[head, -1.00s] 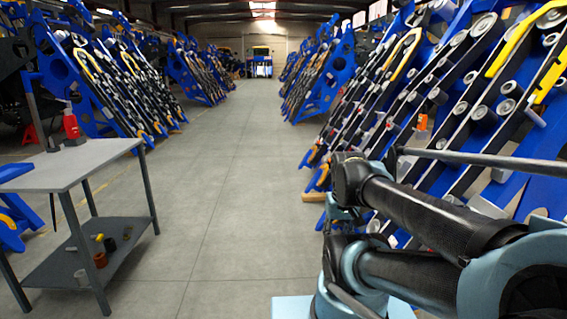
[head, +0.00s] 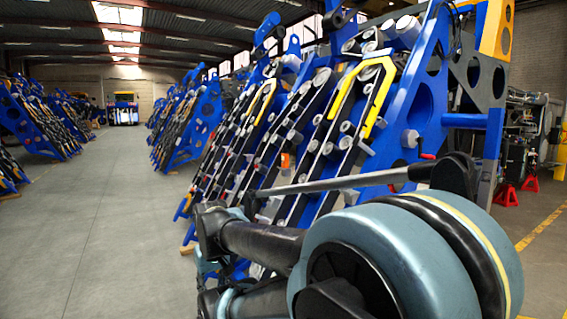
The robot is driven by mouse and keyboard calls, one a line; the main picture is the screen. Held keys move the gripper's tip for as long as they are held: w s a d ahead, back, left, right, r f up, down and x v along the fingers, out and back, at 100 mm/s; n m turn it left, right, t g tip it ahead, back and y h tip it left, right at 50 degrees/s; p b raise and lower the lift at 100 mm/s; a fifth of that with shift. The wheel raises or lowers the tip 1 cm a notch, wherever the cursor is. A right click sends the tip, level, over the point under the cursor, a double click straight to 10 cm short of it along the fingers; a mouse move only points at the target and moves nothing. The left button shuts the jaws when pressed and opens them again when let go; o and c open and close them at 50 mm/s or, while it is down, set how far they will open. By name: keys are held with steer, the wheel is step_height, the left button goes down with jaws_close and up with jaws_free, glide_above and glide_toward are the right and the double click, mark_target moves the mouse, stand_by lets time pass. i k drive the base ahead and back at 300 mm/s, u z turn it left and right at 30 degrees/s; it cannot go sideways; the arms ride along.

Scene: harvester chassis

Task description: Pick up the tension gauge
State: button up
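I cannot make out a tension gauge in the head view. My folded arm fills the lower right and hides part of the harvester chassis behind it. Its large blue-grey joint is nearest the camera, with dark links reaching left. My gripper is not visible.
Tilted blue harvester chassis (head: 424,100) with belts, rollers and yellow guards stand in a row close on the right. More chassis (head: 32,125) line the left. A clear grey concrete aisle (head: 110,200) runs between them. Red stands (head: 507,196) stand at the far right.

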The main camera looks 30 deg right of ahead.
mark_target(285, 163)
steer(key=u, duration=1.65)
steer(key=i, duration=2.05)
steer(key=z, duration=3.3)
